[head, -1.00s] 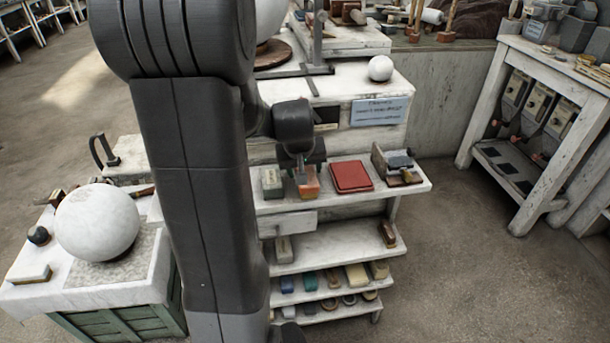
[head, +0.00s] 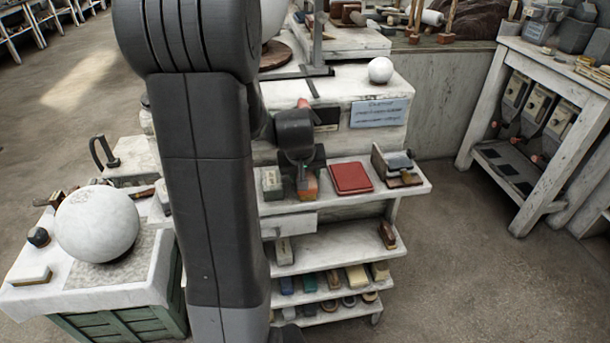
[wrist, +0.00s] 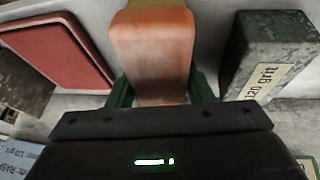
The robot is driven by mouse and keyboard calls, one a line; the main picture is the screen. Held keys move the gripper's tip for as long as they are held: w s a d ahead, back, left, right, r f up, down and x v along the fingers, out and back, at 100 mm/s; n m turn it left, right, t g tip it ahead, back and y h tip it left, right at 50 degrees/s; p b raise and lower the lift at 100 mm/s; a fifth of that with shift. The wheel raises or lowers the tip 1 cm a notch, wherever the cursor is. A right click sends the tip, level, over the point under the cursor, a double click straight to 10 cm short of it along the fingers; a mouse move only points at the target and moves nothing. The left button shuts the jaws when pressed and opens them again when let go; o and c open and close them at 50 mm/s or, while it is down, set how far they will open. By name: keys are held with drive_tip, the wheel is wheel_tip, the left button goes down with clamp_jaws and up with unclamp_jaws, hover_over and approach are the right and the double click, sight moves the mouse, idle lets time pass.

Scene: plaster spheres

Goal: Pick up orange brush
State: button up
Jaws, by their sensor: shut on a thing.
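The orange brush (wrist: 152,58) is a rounded orange block with a tan part at its far end. It stands between the two green fingers of my gripper (wrist: 160,90) in the wrist view, one finger at each side, and the gripper is shut on it. In the head view the brush (head: 310,186) is partly hidden behind my gripper (head: 302,184), at the top shelf of the white rack. I cannot tell whether its base still touches the shelf.
A grey-green block labelled 120 grit (wrist: 270,60) stands close beside the brush. A flat red box (head: 351,178) lies on its other side. A wooden holder (head: 398,167) stands at the shelf's right end. Lower shelves (head: 335,244) hold several small blocks.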

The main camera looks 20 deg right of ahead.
drive_tip(key=shift+r, duration=0.1)
drive_tip(key=shift+s+r, duration=0.15)
drive_tip(key=shift+r, duration=0.2)
wheel_tip(320, 180, up, 7)
drive_tip(key=shift+f+b, duration=0.1)
drive_tip(key=shift+b, duration=0.2)
drive_tip(key=s+a+b, duration=0.1)
drive_tip(key=s+a, duration=0.1)
drive_tip(key=s, duration=0.7)
drive_tip(key=s+a+b, duration=0.1)
drive_tip(key=s+a, duration=0.1)
drive_tip(key=s, duration=0.8)
drive_tip(key=shift+a+f, duration=0.35)
drive_tip(key=shift+s, duration=0.15)
